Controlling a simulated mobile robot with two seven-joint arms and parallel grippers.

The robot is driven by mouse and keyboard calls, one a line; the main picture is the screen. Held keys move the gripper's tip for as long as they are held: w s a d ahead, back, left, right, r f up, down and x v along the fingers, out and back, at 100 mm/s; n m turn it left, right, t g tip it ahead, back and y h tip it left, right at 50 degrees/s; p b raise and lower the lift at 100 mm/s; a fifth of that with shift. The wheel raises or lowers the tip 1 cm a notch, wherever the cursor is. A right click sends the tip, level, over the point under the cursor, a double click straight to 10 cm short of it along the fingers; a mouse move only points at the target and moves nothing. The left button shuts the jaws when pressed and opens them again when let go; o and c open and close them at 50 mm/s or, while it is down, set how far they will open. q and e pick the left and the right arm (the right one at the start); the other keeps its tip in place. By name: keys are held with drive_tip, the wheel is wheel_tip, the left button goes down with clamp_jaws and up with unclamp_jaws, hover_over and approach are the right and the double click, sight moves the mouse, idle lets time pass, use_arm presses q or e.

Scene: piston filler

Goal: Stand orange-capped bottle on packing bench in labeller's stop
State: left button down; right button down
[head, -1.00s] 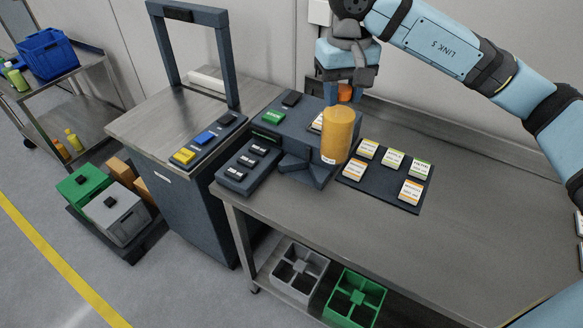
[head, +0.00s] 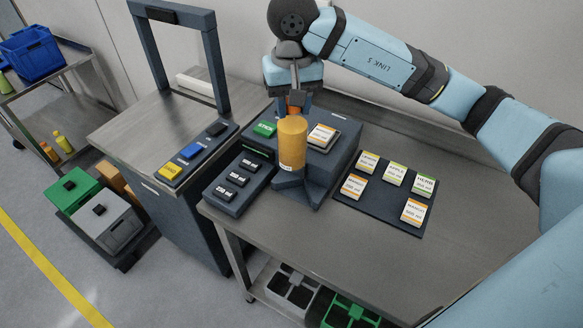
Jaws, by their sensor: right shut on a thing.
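My right gripper (head: 294,104) is shut on the orange cap at the top of the bottle (head: 292,145), which is full of orange and upright. The labeller (head: 330,150) is a dark block on the packing bench, with a green button (head: 265,130) on top. Its dark angled stop (head: 300,193) sits at its front. The bottle's lower end is at the stop in the picture; I cannot tell whether it rests there or hangs just above. My left gripper is not in view.
A dark board with several label stacks (head: 416,211) lies right of the labeller. A dark panel with small switches (head: 230,180) is at its left. The bench (head: 390,258) is bare at front right. Grey and green crates (head: 350,312) stand below. A dark arch (head: 222,65) rises at left.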

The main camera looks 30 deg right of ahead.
sight(292, 161)
wheel_tip(292, 161, down, 15)
drive_tip(key=shift+p, duration=0.7)
drive_tip(key=shift+f, duration=0.2)
drive_tip(key=c, duration=0.7)
unclamp_jaws()
drive_tip(key=shift+c, duration=0.2)
